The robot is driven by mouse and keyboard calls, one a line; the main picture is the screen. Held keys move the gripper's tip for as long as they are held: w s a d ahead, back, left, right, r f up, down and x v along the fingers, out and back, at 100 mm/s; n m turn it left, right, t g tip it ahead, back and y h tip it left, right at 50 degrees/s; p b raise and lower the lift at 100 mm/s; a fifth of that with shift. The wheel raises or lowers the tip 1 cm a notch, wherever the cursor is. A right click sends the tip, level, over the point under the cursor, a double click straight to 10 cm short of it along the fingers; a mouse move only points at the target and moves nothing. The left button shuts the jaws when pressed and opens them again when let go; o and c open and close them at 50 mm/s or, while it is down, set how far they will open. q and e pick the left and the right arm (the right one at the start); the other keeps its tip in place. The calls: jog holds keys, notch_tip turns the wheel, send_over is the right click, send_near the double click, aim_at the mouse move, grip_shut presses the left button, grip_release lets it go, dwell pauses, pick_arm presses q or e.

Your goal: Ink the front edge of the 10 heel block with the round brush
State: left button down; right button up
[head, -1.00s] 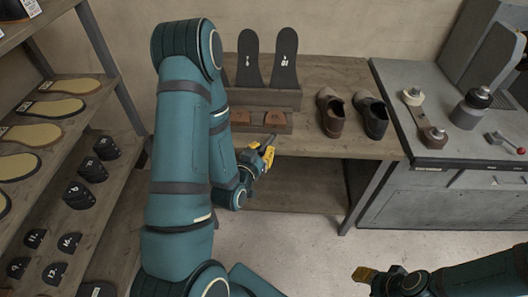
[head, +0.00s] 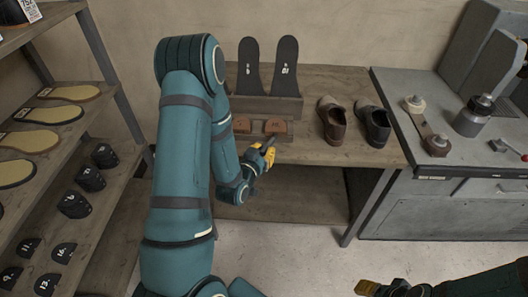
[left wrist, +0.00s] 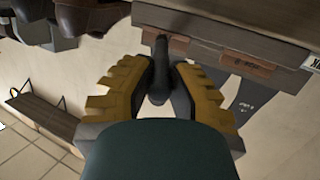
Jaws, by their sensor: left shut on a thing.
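My left gripper (head: 262,157) is shut on a dark, slender tool that looks like the round brush (head: 271,143). In the left wrist view the brush (left wrist: 160,62) stands between the yellow fingers (left wrist: 160,92), its narrow end pointing away from my palm. Two brown heel blocks sit in a low wooden holder on the bench: a left one (head: 241,124) and a right one (head: 275,126). The brush tip is just in front of the right block; I cannot tell whether they touch. The block numbers are too small to read surely. My right gripper (head: 370,287) is at the bottom edge, partly cut off.
Two black soles (head: 249,68) (head: 285,68) stand behind the blocks. A brown shoe (head: 332,122) and a black shoe (head: 374,124) stand to the right. A grey machine table (head: 455,150) is farther right. A shelf (head: 95,135) with soles and black heel pieces is left.

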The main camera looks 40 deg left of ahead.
pick_arm(q)
jog(key=shift+w+a, duration=0.2)
jog(key=shift+w, duration=0.15)
dwell(0.8)
jog(key=shift+s+a, duration=0.1)
jog(key=shift+a, duration=0.05)
jog(key=shift+s+a+f+b, duration=0.1)
jog(key=shift+s+a+b, duration=0.3)
jog(key=shift+a, duration=0.2)
jog(key=shift+s+a+b, duration=0.25)
jog(key=shift+a+b, duration=0.2)
jog(key=shift+a, duration=0.15)
jog(key=shift+d, duration=0.1)
jog(key=shift+w+d+b, duration=0.4)
jog(key=shift+w+d, duration=0.1)
jog(key=shift+d, duration=0.2)
jog(key=shift+w+d, duration=0.45)
jog(key=shift+d, duration=0.3)
